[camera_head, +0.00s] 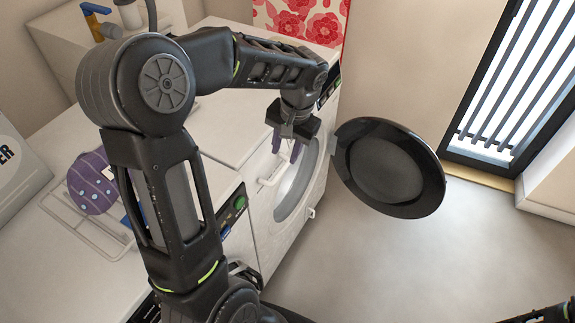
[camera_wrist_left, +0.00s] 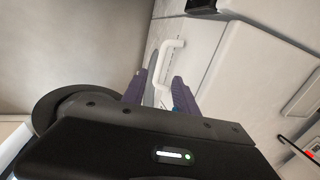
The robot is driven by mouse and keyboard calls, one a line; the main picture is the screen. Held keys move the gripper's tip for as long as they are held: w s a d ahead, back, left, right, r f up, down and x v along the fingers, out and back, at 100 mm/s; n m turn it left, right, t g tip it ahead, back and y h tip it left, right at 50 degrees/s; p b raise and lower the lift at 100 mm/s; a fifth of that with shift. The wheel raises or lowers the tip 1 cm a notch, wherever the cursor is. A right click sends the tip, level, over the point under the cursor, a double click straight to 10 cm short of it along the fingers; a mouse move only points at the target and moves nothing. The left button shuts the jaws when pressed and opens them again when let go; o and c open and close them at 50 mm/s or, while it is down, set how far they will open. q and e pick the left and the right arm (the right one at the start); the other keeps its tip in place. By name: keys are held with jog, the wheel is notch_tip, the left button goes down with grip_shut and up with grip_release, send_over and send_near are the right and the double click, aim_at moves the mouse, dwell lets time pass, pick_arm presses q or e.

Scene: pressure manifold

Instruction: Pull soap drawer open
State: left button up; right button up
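The white soap drawer front is on the washing machine (camera_head: 285,228), with a white bar handle (camera_head: 270,172) below my left gripper in the head view. My left gripper (camera_head: 287,148) has purple fingers, spread apart and empty. In the left wrist view, the pale looped handle (camera_wrist_left: 165,62) lies beyond and between the open fingers (camera_wrist_left: 160,85). I see no contact with the handle. The drawer looks flush with the machine front, though the arm partly covers it.
The round dark machine door (camera_head: 385,168) hangs open to the right of my left gripper. A green button (camera_head: 240,202) sits on the neighbouring machine. A drying rack with a purple striped item (camera_head: 92,182) is on the left worktop. The floor (camera_head: 390,265) is clear.

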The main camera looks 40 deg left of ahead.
aim_at(280, 172)
pick_arm(q)
jog(key=shift+s+a+f, duration=0.1)
jog(key=shift+a+f, duration=0.1)
jog(key=shift+f, duration=1.1)
jog(key=shift+a+f, duration=0.25)
jog(key=shift+f, duration=1)
jog(key=shift+s+a+f, duration=0.1)
jog(key=shift+a+f, duration=0.1)
jog(key=shift+f, duration=1.1)
jog(key=shift+c, duration=0.3)
grip_shut()
jog(key=shift+w, duration=0.1)
